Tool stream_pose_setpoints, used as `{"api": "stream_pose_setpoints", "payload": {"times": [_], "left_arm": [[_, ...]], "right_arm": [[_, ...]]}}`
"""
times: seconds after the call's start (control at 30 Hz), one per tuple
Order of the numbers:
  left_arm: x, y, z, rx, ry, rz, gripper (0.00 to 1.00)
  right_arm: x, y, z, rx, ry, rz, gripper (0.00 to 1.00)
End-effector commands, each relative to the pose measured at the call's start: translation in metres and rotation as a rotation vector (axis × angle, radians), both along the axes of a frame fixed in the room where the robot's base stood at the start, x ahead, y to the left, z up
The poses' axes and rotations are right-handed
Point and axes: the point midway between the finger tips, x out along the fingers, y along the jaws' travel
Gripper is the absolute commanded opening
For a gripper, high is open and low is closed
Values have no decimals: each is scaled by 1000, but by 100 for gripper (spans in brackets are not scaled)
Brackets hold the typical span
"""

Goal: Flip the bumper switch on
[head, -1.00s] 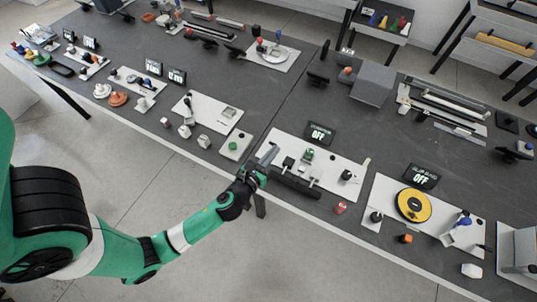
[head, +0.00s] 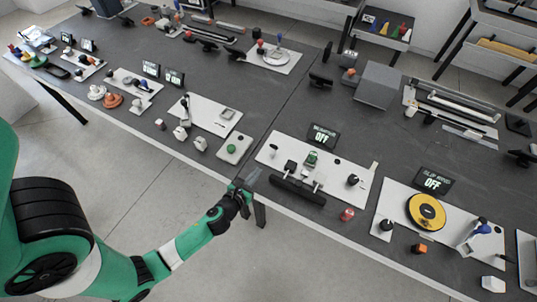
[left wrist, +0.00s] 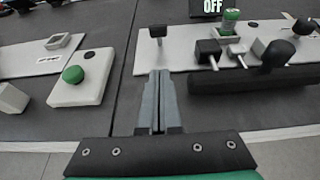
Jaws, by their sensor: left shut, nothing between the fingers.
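The bumper board is a white panel (head: 332,187) near the table's front edge. Behind it a small black display (head: 322,136) reads OFF. The panel carries a green part (head: 312,158), black block-shaped parts on rods and a black knob (head: 352,180). A long black bar (head: 298,190) runs along its front; it also shows in the left wrist view (left wrist: 250,90). My left gripper (head: 252,178) is shut and empty, left of the bar at the table edge. In the left wrist view its fingertips (left wrist: 159,76) point at the gap left of the panel. My right gripper is not in view.
A white plate with a green button (head: 232,148) lies left of my gripper. A red object (head: 347,214) sits right of the black bar. Another panel with a yellow disc (head: 426,211) and its own OFF display (head: 432,182) stands farther right. Bare dark table separates the panels.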

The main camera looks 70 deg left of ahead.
Motion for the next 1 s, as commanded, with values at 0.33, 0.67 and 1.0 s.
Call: {"api": "stream_pose_setpoints", "payload": {"times": [0.33,0.67,1.0], "left_arm": [[55,45,-16,2,-2,2,0],[75,61,-6,1,-1,0,0],[76,61,-6,-1,2,0,0]], "right_arm": [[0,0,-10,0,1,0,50],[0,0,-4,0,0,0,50],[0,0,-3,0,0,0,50]]}}
